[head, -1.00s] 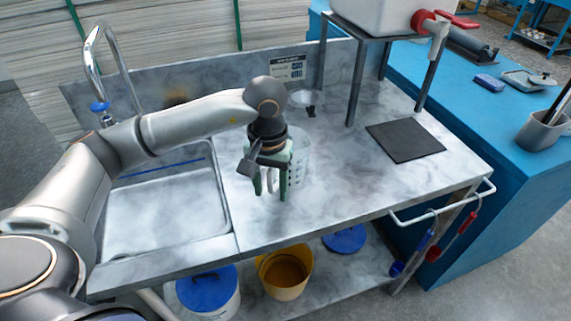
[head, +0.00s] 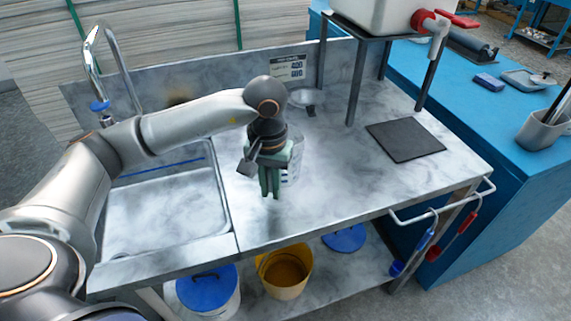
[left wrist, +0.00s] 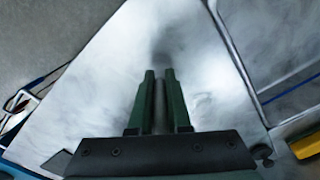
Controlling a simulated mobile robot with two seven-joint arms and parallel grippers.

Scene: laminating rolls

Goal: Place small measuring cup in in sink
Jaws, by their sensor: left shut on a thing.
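The small measuring cup (head: 293,168) is a clear, graduated cup in the head view. It is partly hidden behind my left gripper (head: 270,190) over the middle of the metal counter. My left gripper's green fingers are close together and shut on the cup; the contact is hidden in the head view. The left wrist view shows the two fingers (left wrist: 158,78) with a narrow gap, and the cup cannot be made out there. The sink (head: 165,215) is the empty rectangular basin at the left of the counter, under my left arm. My right gripper is not in view.
A tall faucet (head: 100,60) stands behind the sink. A pale dish (head: 305,97) sits near the backsplash. A black mat (head: 404,140) and a white tank (head: 375,15) on a stand are to the right. Counter space (head: 350,190) in front of the mat is clear.

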